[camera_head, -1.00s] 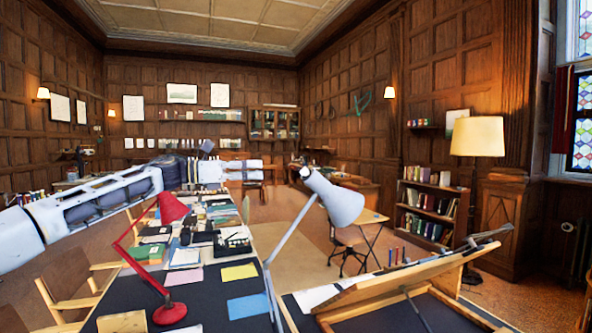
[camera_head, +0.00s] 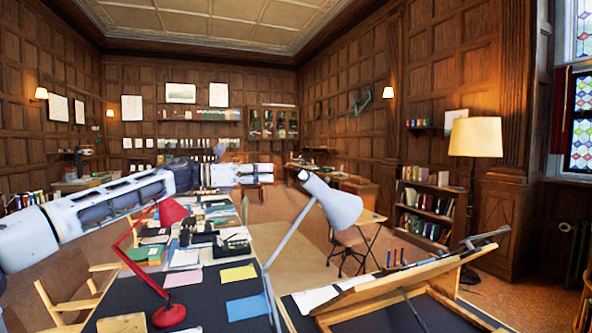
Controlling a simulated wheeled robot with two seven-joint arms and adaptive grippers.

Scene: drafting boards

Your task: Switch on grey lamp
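The grey lamp (camera_head: 338,204) stands in the foreground middle. Its conical shade is tilted down to the right, and its thin slanted arm drops to the desk's front edge; its base is out of frame. No glow shows at the shade, and its inside is hidden from this side. My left gripper (camera_head: 268,173) comes in from the left, pointing right, with its tip just left of the lamp's upper joint in the picture. Depth between them is unclear, and I see no contact. Its fingers are too small to tell open from shut. My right gripper is not in view.
A red lamp (camera_head: 169,210) stands on the dark desk (camera_head: 205,300) below my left arm, near papers and books. A tilted drafting board (camera_head: 385,286) is at front right. A lit floor lamp (camera_head: 475,137) stands behind it. Open floor lies beyond the desk.

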